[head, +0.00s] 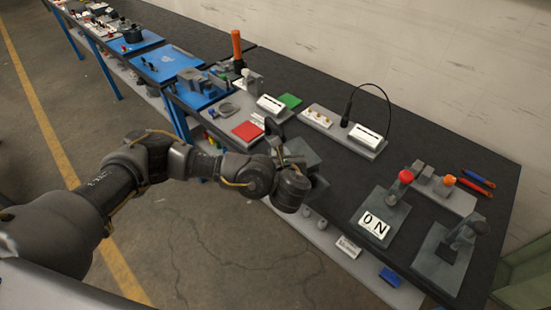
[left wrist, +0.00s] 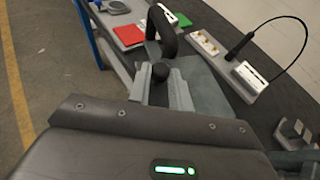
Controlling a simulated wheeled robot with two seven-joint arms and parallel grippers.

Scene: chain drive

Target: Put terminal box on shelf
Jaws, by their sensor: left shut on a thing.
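My left gripper (head: 283,158) is over the near edge of the dark bench (head: 325,175). In the left wrist view its two grey fingers (left wrist: 161,88) are shut on a dark rounded handle part (left wrist: 160,71). A dark loop (left wrist: 162,28) rises just beyond the fingers; it also shows in the head view (head: 274,129). A flat grey body (left wrist: 215,80) lies beside the fingers; whether it joins the handle is hidden. I cannot tell for certain which thing is the terminal box. The light lower shelf (head: 325,237) runs under the bench. My right gripper is not in view.
A white box with a black cable (head: 366,136) stands behind. An ON sign (head: 375,225) is at right. The lower shelf holds a blue block (head: 390,277). The floor in front is clear.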

